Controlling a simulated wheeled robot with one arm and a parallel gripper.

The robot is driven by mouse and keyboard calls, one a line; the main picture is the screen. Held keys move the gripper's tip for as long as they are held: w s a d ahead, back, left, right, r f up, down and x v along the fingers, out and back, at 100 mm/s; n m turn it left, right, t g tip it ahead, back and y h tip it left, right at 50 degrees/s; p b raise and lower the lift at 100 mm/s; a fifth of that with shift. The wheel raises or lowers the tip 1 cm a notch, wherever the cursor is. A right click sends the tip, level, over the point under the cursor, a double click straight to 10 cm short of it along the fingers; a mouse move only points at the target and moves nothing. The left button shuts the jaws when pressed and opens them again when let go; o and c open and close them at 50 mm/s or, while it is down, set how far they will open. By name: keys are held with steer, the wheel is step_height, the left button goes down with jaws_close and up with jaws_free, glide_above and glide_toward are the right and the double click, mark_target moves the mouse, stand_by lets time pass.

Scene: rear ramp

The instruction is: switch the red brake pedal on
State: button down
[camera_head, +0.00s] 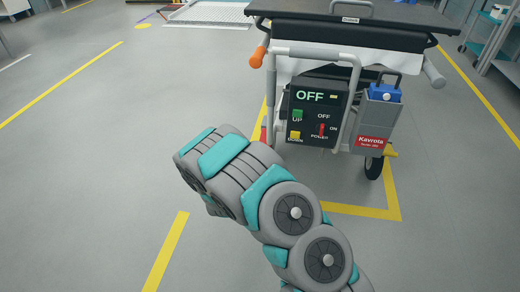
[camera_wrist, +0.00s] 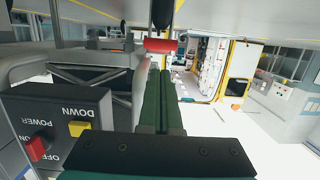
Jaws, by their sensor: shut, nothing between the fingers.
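The red brake pedal (camera_wrist: 160,45) shows in the wrist view as a short red bar below a dark wheel or fork at the top of this upside-down picture. In the head view, a sliver of red (camera_head: 263,134) at the trolley's lower left, beside my arm, looks like the same pedal. My gripper (camera_wrist: 160,75) has its green fingers pressed together and empty, pointing toward the pedal. The tips appear just short of it in the picture; I cannot tell whether they touch. The pedal's on or off position is unclear. My arm hides the gripper in the head view.
The trolley (camera_head: 350,42) carries a control box (camera_head: 317,112) reading OFF, with a red power switch (camera_head: 322,131) and green and yellow buttons. A grey Kavrola box (camera_head: 372,122) hangs at right. A yellow pedal (camera_head: 389,151) is by the right wheel. Floor at left is clear.

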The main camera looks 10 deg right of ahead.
steer(key=s, duration=0.1)
steer(key=s+a, duration=0.1)
steer(key=s, duration=0.1)
steer(key=shift+s+a+f, duration=0.2)
steer(key=shift+s+f, duration=0.15)
stand_by(0.3)
steer(key=s+a+r+g+y+p, duration=0.3)
steer(key=s+r+g+y+p, duration=0.55)
steer(key=s+r, duration=0.85)
steer(key=s+d+r+n+g+h+p, duration=0.1)
steer(key=s+d+r+g, duration=0.1)
steer(key=s+r, duration=0.3)
steer(key=s+d+r+n+g, duration=0.2)
steer(key=s+r, duration=0.4)
steer(key=s, duration=0.8)
steer(key=s+d+r+n+g+h+p, duration=0.1)
steer(key=s+r+g, duration=0.3)
steer(key=s, duration=0.6)
step_height(320, 180, up, 2)
steer(key=shift+s+d+r+h+p, duration=0.25)
steer(key=shift+d+h+p, duration=0.1)
steer(key=shift+d, duration=0.4)
